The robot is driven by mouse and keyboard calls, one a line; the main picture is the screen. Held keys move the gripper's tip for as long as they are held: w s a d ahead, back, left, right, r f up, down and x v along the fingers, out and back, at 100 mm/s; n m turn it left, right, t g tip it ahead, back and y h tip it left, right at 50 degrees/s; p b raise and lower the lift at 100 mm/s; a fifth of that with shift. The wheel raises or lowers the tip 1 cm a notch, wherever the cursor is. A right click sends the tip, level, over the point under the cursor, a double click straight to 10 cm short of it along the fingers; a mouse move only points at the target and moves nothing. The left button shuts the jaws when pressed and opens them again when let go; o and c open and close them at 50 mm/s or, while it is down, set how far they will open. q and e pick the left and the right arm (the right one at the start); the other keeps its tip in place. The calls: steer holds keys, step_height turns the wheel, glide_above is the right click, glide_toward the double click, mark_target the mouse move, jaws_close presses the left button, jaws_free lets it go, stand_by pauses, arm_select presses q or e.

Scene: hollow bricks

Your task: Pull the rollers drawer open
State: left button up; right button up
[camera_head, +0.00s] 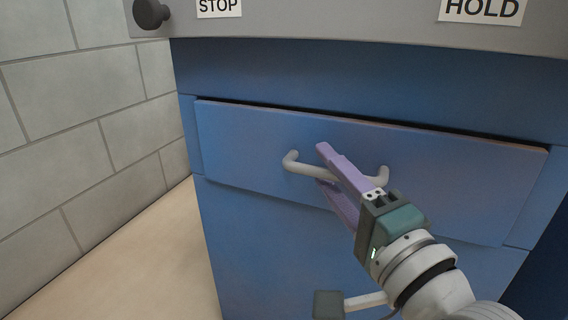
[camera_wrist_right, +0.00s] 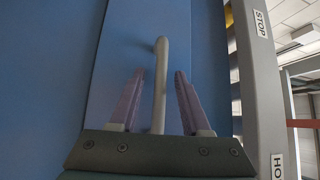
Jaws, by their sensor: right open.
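The drawer (camera_head: 240,142) is a blue front set in a blue cabinet, with a thin dark gap along its top edge. Its pale grey bar handle (camera_head: 302,167) runs across the middle of the front. My right gripper (camera_head: 322,165) is at the handle, with one purple finger above the bar and one below. In the right wrist view the handle (camera_wrist_right: 160,85) stands between the two open fingers (camera_wrist_right: 158,75), with space on both sides. No label reading rollers shows on the drawer. My left gripper is not in view.
A grey top (camera_head: 330,25) with STOP (camera_head: 218,6) and HOLD (camera_head: 482,9) labels and a dark knob (camera_head: 151,13) overhangs the cabinet. A grey block wall (camera_head: 85,115) stands at left. Bare pale floor (camera_head: 150,255) lies between wall and cabinet.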

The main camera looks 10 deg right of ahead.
steer(key=shift+w, duration=0.1)
jaws_close()
stand_by(0.3)
stand_by(1.1)
